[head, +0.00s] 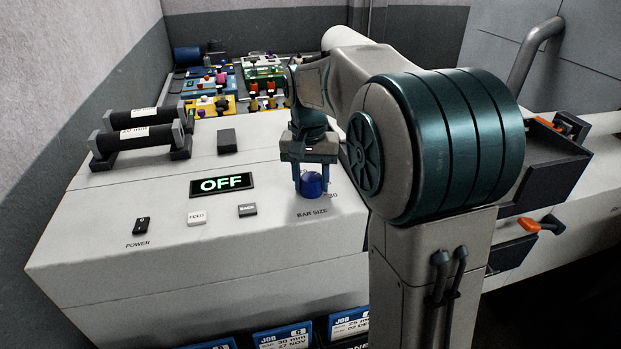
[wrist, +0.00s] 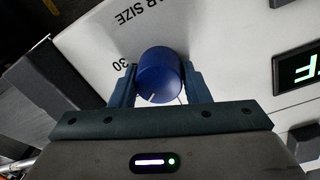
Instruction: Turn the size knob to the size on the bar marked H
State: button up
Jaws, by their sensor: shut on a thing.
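The blue size knob (head: 311,186) stands on the machine's top panel above the print "BAR SIZE". My gripper (head: 311,178) points down with its fingers on either side of it. In the wrist view the knob (wrist: 160,72) sits between the two fingertips (wrist: 160,84), and the gripper is shut on it. A white line shows on the knob's near edge; a "30" is printed beside it, and other marks are hidden. Two dark bars, a rear bar (head: 151,115) and a front bar (head: 133,138), lie on holders at the left with white labels. No letter H is readable.
A display (head: 222,184) reads OFF. POWER (head: 141,225), FEED (head: 197,217) and BACK (head: 247,210) buttons are in front of it. A dark block (head: 227,141) stands behind. Coloured fixtures (head: 208,88) crowd the back.

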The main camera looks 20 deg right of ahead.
aim_at(309, 176)
jog(key=shift+m, duration=0.4)
jog(key=o, duration=1)
jog(key=shift+c, duration=0.2)
notch_tip(309, 176, up, 14)
jog(key=shift+w+a+b, duration=0.15)
jog(key=shift+a+b, duration=0.1)
jog(key=shift+b, duration=0.05)
jog(key=s+f+n+t, duration=0.4)
jog(key=s+f, duration=1.2)
jog(key=s, duration=0.5)
jog(key=shift+s+d+f+n, duration=0.25)
jog(key=shift+f+n, duration=0.15)
jog(key=shift+n, duration=0.2)
